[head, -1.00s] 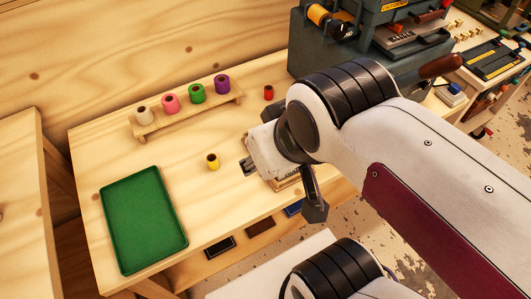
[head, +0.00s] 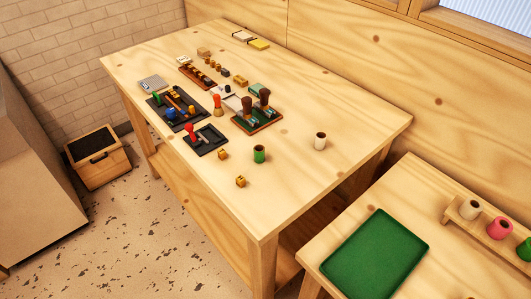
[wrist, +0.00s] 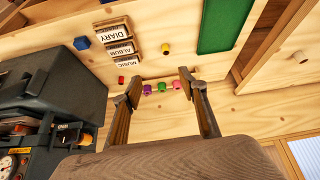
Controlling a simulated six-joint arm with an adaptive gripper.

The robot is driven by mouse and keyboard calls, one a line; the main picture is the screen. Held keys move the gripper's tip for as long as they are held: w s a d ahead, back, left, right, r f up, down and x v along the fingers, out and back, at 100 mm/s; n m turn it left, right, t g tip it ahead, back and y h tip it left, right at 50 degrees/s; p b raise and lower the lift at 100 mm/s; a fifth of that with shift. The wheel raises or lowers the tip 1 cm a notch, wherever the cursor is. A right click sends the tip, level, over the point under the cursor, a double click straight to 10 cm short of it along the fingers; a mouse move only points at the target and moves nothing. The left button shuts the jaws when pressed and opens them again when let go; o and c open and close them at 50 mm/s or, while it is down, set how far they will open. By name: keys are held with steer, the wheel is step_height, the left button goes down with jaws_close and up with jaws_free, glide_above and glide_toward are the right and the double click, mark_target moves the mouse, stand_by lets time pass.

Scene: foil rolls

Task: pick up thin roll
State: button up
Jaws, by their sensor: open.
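My gripper (wrist: 161,80) shows in the wrist view, open and empty, its fingers apart above the table. A purple roll (wrist: 147,89), a green roll (wrist: 161,86) and a pink roll (wrist: 175,85) appear between the fingers, apart from them. A small yellow roll (wrist: 165,48) and a small red roll (wrist: 121,79) stand on the same table. In the head view, a green roll (head: 260,154) and a white roll (head: 320,141) stand upright on the other table. I cannot tell which roll is the thin one. My gripper is outside the head view.
A green tray (head: 375,255) lies on the nearer table beside a rack (head: 455,222) of rolls. The far table (head: 340,115) carries stamps, small blocks and dark trays. A gap separates the tables. Labelled boxes (wrist: 119,47) and a dark machine (wrist: 55,85) show in the wrist view.

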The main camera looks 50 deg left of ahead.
steer(key=w+a+n+t+y, duration=0.25)
steer(key=w+a+n, duration=0.25)
steer(key=w+a, duration=1.4)
steer(key=n+g+y, duration=0.2)
steer(key=n+y, duration=0.5)
steer(key=y, duration=0.1)
glide_above(260, 153)
steer(key=w+d, duration=0.4)
steer(key=d, duration=0.7)
step_height(260, 153, down, 13)
steer(key=s+a+f, duration=0.1)
steer(key=s+a, duration=0.1)
steer(key=s+a+f+n+g+y, duration=0.1)
steer(key=s+a, duration=0.1)
steer(key=s+a+f+g+y, duration=0.1)
steer(key=s+f, duration=0.1)
steer(key=shift+a+n, duration=0.3)
steer(key=shift+a, duration=0.1)
steer(key=shift+x, duration=1.3)
